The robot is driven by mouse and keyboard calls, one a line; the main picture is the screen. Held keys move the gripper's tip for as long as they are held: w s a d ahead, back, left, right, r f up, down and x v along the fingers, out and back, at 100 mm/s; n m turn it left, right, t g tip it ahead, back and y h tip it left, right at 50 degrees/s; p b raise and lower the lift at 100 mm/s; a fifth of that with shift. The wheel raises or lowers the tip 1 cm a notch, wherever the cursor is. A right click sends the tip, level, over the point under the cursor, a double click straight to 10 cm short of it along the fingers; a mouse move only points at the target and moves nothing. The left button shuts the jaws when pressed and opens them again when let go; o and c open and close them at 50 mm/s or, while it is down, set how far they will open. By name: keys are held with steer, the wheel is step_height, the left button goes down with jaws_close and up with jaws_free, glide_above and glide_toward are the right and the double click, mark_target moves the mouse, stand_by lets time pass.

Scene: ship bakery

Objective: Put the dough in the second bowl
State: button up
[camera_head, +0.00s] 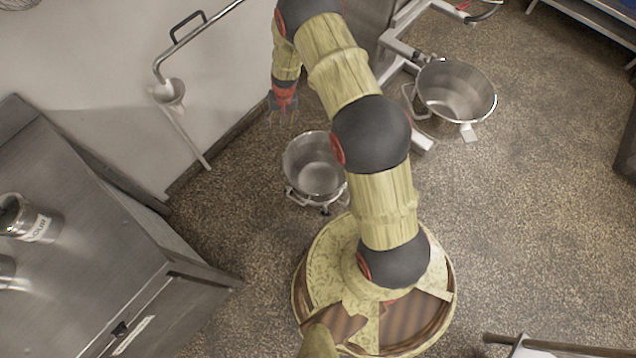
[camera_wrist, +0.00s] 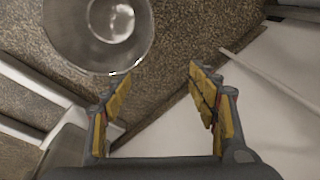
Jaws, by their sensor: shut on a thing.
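My gripper (camera_head: 283,108) hangs by the wall, up and left of the near metal bowl (camera_head: 314,168). In the wrist view, my gripper (camera_wrist: 152,95) has its two yellow-padded fingers apart. No dough is visible between them, and floor and wall show through the gap. The near bowl (camera_wrist: 66,42) also shows at the top left of the wrist view, beyond the fingertips and apart from them. A larger metal bowl (camera_head: 467,112) stands farther right beside a metal frame. I see no dough in either bowl. I cannot tell which bowl is the second.
A steel counter (camera_head: 85,270) with a flour canister (camera_head: 30,222) stands at the left. A metal frame (camera_head: 400,62) stands by the larger bowl. The speckled floor (camera_head: 540,220) at the right is clear.

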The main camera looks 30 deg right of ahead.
steer(key=d+f+m+b, duration=0.2)
steer(key=d+f, duration=0.1)
steer(key=f, duration=0.8)
steer(key=d+f+m+b, duration=0.15)
steer(key=d+f, duration=0.25)
steer(key=f, duration=0.7)
steer(key=m+h+b, duration=0.1)
steer(key=m+b, duration=0.2)
steer(key=b, duration=0.4)
glide_toward(318, 172)
steer(key=s+a, duration=0.1)
steer(key=s, duration=0.1)
steer(key=s+a, duration=0.1)
steer(key=shift+a+f, duration=0.25)
steer(key=shift+a, duration=0.05)
steer(key=shift+f+b, duration=1.3)
steer(key=shift+f, duration=1.2)
steer(key=shift+r, duration=0.1)
steer(key=o, duration=2)
steer(key=shift+s+f, duration=0.1)
steer(key=shift+f, duration=0.1)
steer(key=shift+r, duration=0.1)
